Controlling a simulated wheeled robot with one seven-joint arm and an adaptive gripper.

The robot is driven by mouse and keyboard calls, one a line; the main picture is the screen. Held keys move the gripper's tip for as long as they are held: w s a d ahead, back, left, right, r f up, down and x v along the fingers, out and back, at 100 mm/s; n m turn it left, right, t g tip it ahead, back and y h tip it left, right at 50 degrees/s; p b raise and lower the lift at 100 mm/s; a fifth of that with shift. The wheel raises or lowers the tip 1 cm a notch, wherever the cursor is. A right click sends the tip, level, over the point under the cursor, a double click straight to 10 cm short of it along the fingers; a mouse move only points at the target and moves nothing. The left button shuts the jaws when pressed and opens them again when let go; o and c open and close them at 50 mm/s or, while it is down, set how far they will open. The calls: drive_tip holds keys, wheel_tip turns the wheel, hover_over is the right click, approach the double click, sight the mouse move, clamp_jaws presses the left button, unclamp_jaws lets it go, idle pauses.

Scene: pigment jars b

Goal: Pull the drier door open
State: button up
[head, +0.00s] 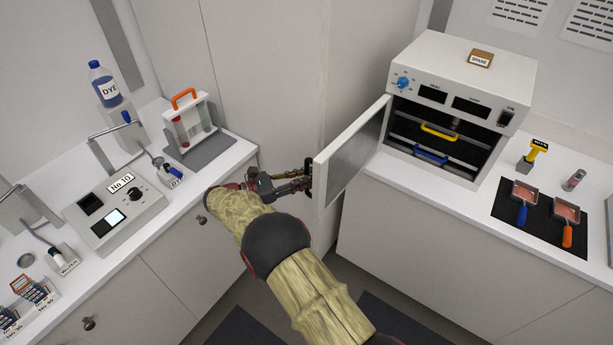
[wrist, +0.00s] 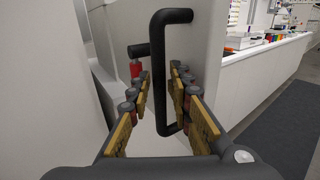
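The drier (head: 487,57) is a white box on the right-hand counter. Its door (head: 350,155) is hinged at the left side of its front and stands wide open, swung out towards me, so the dark inside shows. My gripper (head: 303,182) is at the outer face of the door, near its free edge. In the wrist view, the black bar handle (wrist: 159,75) runs upright between the fingers of my gripper (wrist: 162,92). The fingers are apart, with a gap visible beside the bar.
Inside the drier are racks with a yellow handle (head: 439,131) and a blue handle (head: 430,154). A black mat (head: 541,222) with two trays lies to the right. The left counter holds a grey device (head: 116,215) and a tube rack (head: 190,124). Floor between counters is clear.

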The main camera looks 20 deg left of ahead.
drive_tip(key=shift+o, duration=0.7)
drive_tip(key=v, duration=1.2)
drive_tip(key=shift+w+r, duration=0.1)
